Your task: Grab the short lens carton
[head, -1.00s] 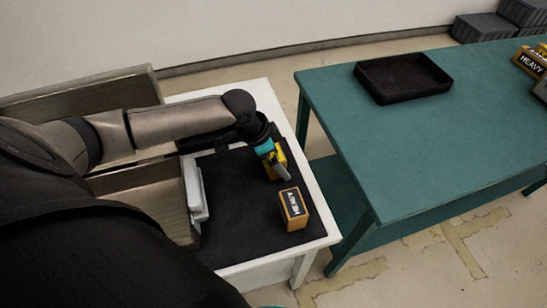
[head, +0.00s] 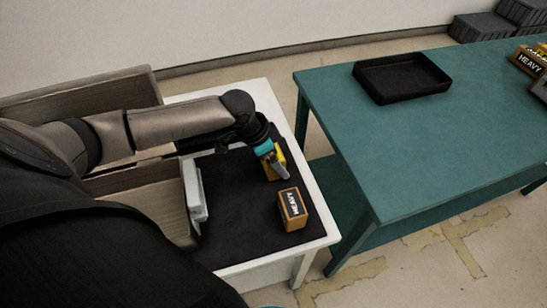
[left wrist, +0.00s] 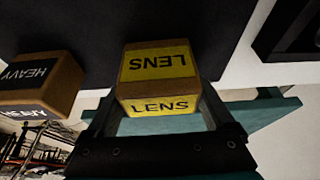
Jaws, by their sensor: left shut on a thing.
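The lens carton is a yellow and brown box marked LENS (left wrist: 158,68). In the head view only a yellow part of the lens carton (head: 267,172) shows, at the right side of the dark mat (head: 238,235). My left gripper (head: 274,166) points down over it and is shut on it, with a finger on either side in the left wrist view. The gripper hides much of the carton in the head view. I cannot tell whether the carton is clear of the mat. My right gripper is not in view.
A brown HEAVY carton (head: 292,209) stands close in front of the lens carton. Pale upright items (head: 195,190) stand at the mat's left. Across a gap, a teal table (head: 400,150) holds a black tray (head: 402,93) and another HEAVY carton (head: 529,61); its middle is clear.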

